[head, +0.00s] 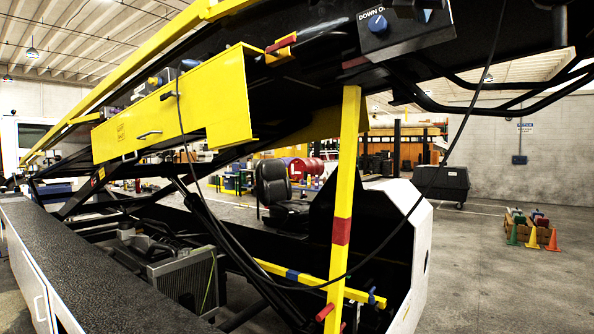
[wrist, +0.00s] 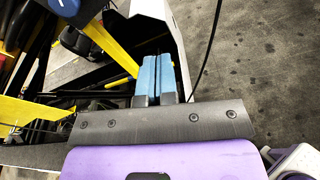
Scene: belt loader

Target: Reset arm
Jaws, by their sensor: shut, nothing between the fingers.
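My gripper (wrist: 166,72) shows in the wrist view with its two blue fingers side by side and shut, nothing between them. Behind the fingers is the dark wrist bracket and a purple part of my arm. The fingers point toward the belt loader's white side panel (wrist: 154,12); I cannot tell the exact distance. The head view shows neither my gripper nor my arm.
A black cable (head: 440,168) hangs across the head view in a loop. A black seat (head: 276,190) is behind the loader frame. The concrete floor (head: 500,290) at the right is open, with small cones (head: 532,238) and a dark wheeled bin (head: 442,183) farther back.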

